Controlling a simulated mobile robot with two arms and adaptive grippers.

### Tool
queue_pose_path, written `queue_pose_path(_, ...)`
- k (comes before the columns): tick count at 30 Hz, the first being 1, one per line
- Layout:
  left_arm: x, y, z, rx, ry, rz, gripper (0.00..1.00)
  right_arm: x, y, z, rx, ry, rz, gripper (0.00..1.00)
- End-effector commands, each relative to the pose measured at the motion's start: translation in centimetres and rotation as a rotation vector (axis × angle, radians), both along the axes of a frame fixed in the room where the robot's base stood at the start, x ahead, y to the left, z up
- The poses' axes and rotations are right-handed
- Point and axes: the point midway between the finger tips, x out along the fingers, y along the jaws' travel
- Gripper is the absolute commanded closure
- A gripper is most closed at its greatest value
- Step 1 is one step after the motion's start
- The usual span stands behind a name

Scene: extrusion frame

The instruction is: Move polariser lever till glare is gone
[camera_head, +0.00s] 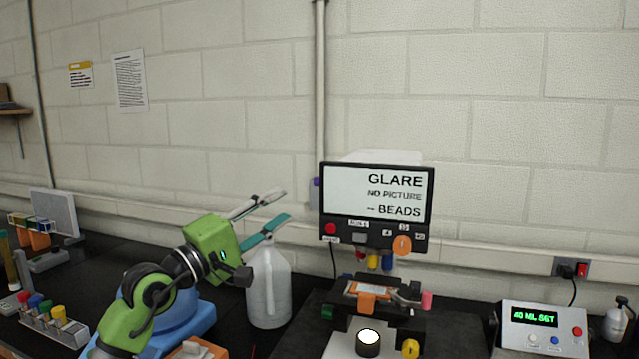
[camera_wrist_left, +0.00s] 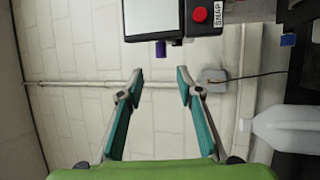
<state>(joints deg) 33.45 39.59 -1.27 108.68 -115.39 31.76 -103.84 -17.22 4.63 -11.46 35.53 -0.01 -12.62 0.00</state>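The microscope's screen (camera_head: 378,193) reads "GLARE", "NO PICTURE" and "-- BEADS". Below it stands the microscope, with an orange-framed stage (camera_head: 368,291), a glowing round light (camera_head: 369,337), and pink (camera_head: 427,300), yellow (camera_head: 410,348) and green (camera_head: 327,312) knobs. An orange round part (camera_head: 402,245) sits at the screen's lower edge. I cannot tell which part is the polariser lever. My left gripper (camera_head: 284,206) is open and empty, left of the screen and above a jug. Its spread fingers also show in the left wrist view (camera_wrist_left: 159,74). My right gripper is not seen.
A white jug (camera_head: 268,290) stands between my left arm and the microscope. A control box (camera_head: 542,328) reading "40 ML SGT" is at the right, with a small bottle (camera_head: 616,322) beyond it. A rack of coloured-cap tubes (camera_head: 52,325) is at the left.

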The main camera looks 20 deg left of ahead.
Motion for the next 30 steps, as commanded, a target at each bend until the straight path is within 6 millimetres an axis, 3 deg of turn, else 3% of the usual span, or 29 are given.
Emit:
queue_pose_path(8,2.8,-0.9,1.3,0.03,0.0,0.015,0.67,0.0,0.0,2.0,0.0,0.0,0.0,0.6)
queue_pose_path(21,10.5,-4.6,3.1,0.028,0.0,0.015,0.67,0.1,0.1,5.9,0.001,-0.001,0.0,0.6)
queue_pose_path(30,12.3,-5.4,3.2,0.03,0.002,0.015,0.67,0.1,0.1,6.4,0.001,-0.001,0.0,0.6)
